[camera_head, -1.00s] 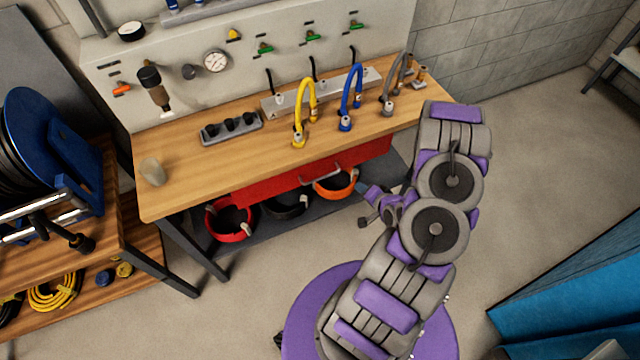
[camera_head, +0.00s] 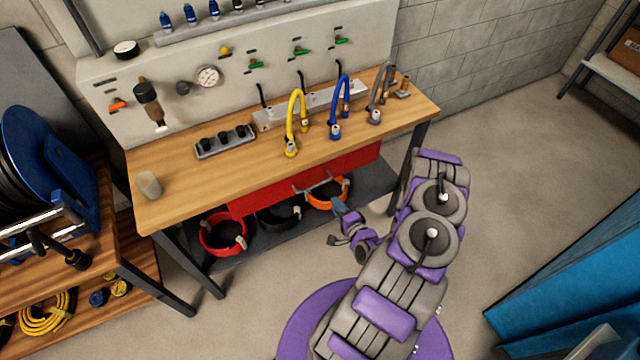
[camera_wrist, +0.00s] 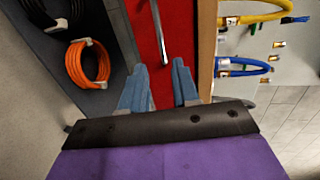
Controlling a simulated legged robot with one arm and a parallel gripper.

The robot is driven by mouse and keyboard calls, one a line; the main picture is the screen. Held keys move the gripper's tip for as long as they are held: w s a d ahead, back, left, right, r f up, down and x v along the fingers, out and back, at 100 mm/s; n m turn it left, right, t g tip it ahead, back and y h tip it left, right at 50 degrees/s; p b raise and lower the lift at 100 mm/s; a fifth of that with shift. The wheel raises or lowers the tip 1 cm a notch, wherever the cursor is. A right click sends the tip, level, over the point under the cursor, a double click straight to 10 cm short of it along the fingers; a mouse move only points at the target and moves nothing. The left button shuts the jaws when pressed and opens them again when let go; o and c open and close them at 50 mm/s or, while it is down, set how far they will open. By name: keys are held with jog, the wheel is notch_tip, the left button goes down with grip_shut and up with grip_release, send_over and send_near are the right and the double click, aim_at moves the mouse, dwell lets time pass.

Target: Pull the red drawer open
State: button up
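The red drawer (camera_head: 300,180) sits under the front of the wooden workbench and looks shut. Its grey bar handle (camera_head: 312,184) is at the middle of its front. In the wrist view the red drawer front (camera_wrist: 146,40) runs up the picture with the handle (camera_wrist: 160,35) on it. My gripper (camera_head: 338,205) is in front of the drawer, below and right of the handle. In the wrist view my gripper (camera_wrist: 160,80) has its two blue fingers apart, with nothing between them. The handle's near end lies just beyond the fingertips, roughly in line with the gap.
The wooden bench top (camera_head: 200,185) bears yellow, blue and grey hoses. The shelf below holds a red coil (camera_head: 222,235), a black coil and an orange coil (camera_wrist: 87,63). A blue reel (camera_head: 50,155) stands on a cart at left.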

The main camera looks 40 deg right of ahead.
aim_at(319, 183)
jog(key=b+x, duration=0.1)
jog(key=x, duration=1.2)
jog(key=shift+a, duration=0.1)
jog(key=shift+w, duration=0.15)
jog(key=shift+d, duration=0.25)
jog(key=c, duration=0.4)
jog(key=shift+a, duration=0.15)
grip_shut()
jog(key=shift+f, duration=0.1)
